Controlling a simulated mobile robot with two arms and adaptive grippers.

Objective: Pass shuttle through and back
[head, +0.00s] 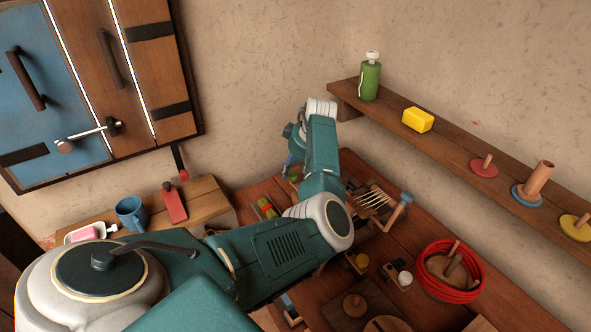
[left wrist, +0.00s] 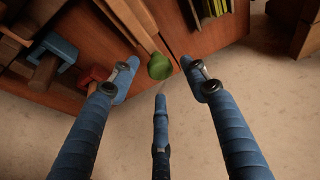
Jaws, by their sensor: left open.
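My left arm reaches across the workbench (head: 330,295) in the head view. The left gripper (left wrist: 160,82) is open in the left wrist view, its dark blue fingers spread with nothing between them. A small rounded green thing (left wrist: 159,66) shows beyond the fingertips, apparently apart from them. In the head view the gripper is mostly hidden behind my own arm, near the back wall. A wooden piece with pale parallel strands (head: 372,199) lies on the bench right of my arm; I cannot tell if it is a loom. No shuttle can be made out for certain. My right gripper is not seen.
A red rope coil (head: 448,290) lies at the bench's right. A blue-topped wooden piece (head: 407,197) stands near the strands. A wall shelf (head: 440,150) holds a green bottle (head: 370,80) and yellow block (head: 418,120). A blue mug (head: 131,213) stands left.

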